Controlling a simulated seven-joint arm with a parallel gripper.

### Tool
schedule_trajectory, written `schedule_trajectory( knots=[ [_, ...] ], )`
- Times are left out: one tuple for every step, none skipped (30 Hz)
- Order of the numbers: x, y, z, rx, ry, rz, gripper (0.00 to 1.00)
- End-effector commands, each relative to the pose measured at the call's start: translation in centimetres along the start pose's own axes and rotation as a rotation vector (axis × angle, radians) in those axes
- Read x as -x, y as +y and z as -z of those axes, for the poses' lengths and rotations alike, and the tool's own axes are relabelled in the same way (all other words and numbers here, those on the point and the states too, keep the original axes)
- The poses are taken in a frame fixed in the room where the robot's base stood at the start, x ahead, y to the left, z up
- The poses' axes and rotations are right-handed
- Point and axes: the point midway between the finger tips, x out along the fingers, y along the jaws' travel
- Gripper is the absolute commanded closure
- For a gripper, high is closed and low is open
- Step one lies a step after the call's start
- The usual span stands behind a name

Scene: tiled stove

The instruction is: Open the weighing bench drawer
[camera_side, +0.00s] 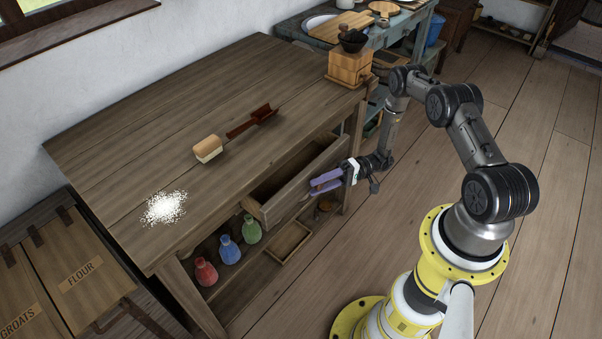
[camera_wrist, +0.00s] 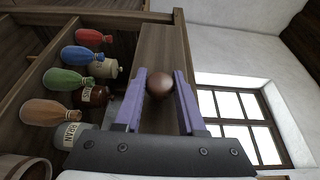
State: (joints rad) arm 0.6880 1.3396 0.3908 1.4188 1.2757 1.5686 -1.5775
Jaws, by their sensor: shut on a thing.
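The weighing bench (camera_side: 130,120) is a dark wooden table. Its drawer (camera_side: 282,205) stands partly open, pulled out from below the bench top, and its dark inside shows. My gripper (camera_side: 313,187) is at the drawer front with its purple fingers. In the wrist view, the fingers (camera_wrist: 161,72) are on either side of a round brown knob (camera_wrist: 160,83) on the drawer front (camera_wrist: 160,42), shut on it. In the side view the knob is hidden by the fingers.
The floor (camera_side: 420,190) before the drawer is clear.

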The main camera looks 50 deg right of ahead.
Motion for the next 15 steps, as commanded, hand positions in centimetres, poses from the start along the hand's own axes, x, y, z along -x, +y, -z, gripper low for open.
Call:
schedule_trajectory(
  knots=[
    [0.6, -0.1, -1.2, -0.004, 0.005, 0.001, 1.0],
    [0.9, -0.1, -1.9, -0.004, 0.005, 0.002, 1.0],
    [1.3, -0.1, -2.7, -0.003, 0.005, 0.002, 1.0],
    [1.5, -0.1, -3.4, -0.002, 0.004, 0.002, 1.0],
    [1.7, -0.1, -3.9, -0.003, 0.005, 0.002, 1.0],
    [2.0, -0.1, -4.7, -0.002, 0.003, 0.002, 1.0],
    [2.2, -0.1, -5.1, -0.001, 0.004, 0.002, 1.0],
    [2.4, -0.1, -5.5, -0.001, 0.004, 0.002, 1.0],
    [2.6, -0.1, -6.0, -0.001, 0.002, 0.002, 1.0],
    [2.7, -0.1, -6.3, 0.0, 0.003, 0.002, 1.0],
    [2.8, -0.1, -6.6, 0.0, 0.003, 0.001, 1.0],
    [2.9, 0.0, -7.0, 0.0, 0.002, 0.001, 1.0],
    [3.0, 0.0, -7.2, 0.0, 0.001, 0.001, 1.0],
    [3.1, 0.0, -7.3, 0.0, 0.0, 0.001, 1.0],
    [3.1, -0.1, -7.5, 0.0, 0.0, 0.001, 1.0]
  ],
)
